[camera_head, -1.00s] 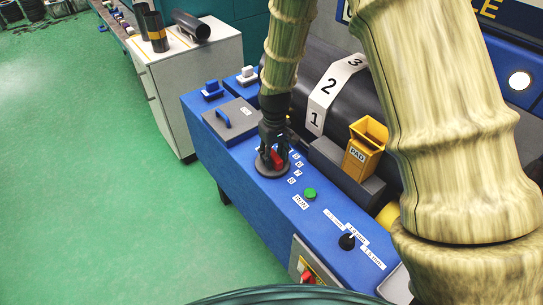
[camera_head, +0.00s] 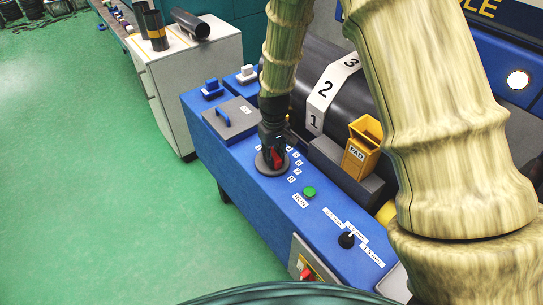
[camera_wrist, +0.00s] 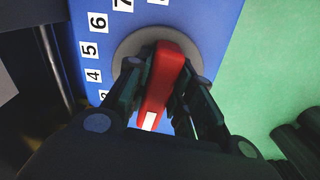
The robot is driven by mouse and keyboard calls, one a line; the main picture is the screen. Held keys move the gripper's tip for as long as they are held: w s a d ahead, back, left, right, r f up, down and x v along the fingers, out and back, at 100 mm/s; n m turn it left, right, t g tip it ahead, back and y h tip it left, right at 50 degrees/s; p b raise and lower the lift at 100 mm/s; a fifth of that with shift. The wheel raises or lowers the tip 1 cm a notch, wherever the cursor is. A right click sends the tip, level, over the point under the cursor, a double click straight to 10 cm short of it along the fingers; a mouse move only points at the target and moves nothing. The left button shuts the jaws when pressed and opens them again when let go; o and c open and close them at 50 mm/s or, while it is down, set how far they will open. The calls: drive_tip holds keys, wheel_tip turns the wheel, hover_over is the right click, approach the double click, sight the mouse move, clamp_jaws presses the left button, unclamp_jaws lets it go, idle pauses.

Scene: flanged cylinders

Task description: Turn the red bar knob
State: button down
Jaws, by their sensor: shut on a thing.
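The red bar knob (camera_wrist: 162,80) sits on a round grey dial plate on the blue panel, and the wrist view shows it between my fingers. Its white-marked end points toward the bottom of that view. My gripper (camera_wrist: 158,92) is shut on the bar, one finger on each side. In the head view my gripper (camera_head: 271,150) comes down from above onto the red bar knob (camera_head: 277,158), which is mostly hidden by the fingers. Number labels (camera_wrist: 92,50) curve around the dial; 4, 5, 6 and 7 are readable, others are partly hidden.
On the same blue panel are a green button (camera_head: 309,192) labelled RUN and a black knob (camera_head: 346,240) with labels. A yellow bin (camera_head: 362,145) marked PAD and a dark roller (camera_head: 341,95) stand close behind my gripper. Open green floor (camera_head: 90,160) lies left.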

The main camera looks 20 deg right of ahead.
sight(273, 154)
drive_tip(key=m+p, duration=0.1)
drive_tip(key=m, duration=0.3)
drive_tip(key=shift+a, duration=0.15)
drive_tip(key=c, duration=1.2)
unclamp_jaws()
drive_tip(key=shift+c, duration=0.2)
drive_tip(key=shift+r, duration=0.15)
wheel_tip(273, 154, up, 12)
